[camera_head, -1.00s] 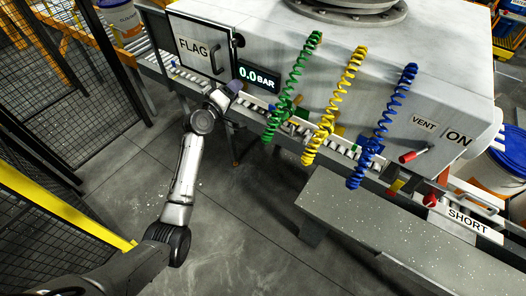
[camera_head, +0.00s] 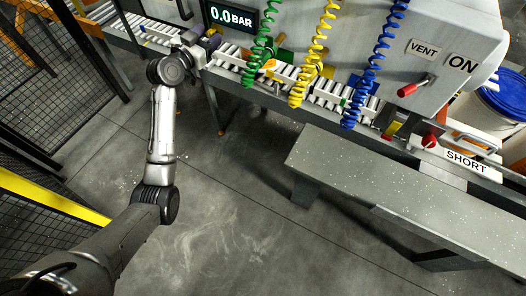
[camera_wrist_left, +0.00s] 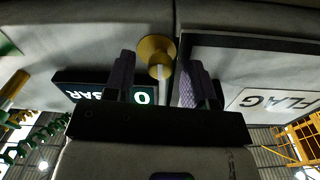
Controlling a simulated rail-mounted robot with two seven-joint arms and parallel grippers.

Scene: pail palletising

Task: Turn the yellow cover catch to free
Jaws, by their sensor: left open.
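A yellow round catch (camera_wrist_left: 155,46) shows in the left wrist view on the pale housing, beside the edge of the FLAG cover (camera_wrist_left: 235,62). A pale bar runs from it down toward my gripper. My left gripper (camera_wrist_left: 158,66) is open, with one purple-grey finger on each side of the bar, just short of the round part. I cannot tell whether either finger touches it. In the head view my left gripper (camera_head: 201,41) is beside the 0.0 BAR display, and the catch is not visible there. My right gripper is not in view.
The 0.0 BAR display (camera_head: 231,14) is close to the left gripper. Green (camera_head: 262,45), yellow (camera_head: 314,55) and blue (camera_head: 376,60) coiled hoses hang in front of the roller conveyor. A red-handled VENT lever (camera_head: 414,87) is at right. A grey bench (camera_head: 400,185) stands in front.

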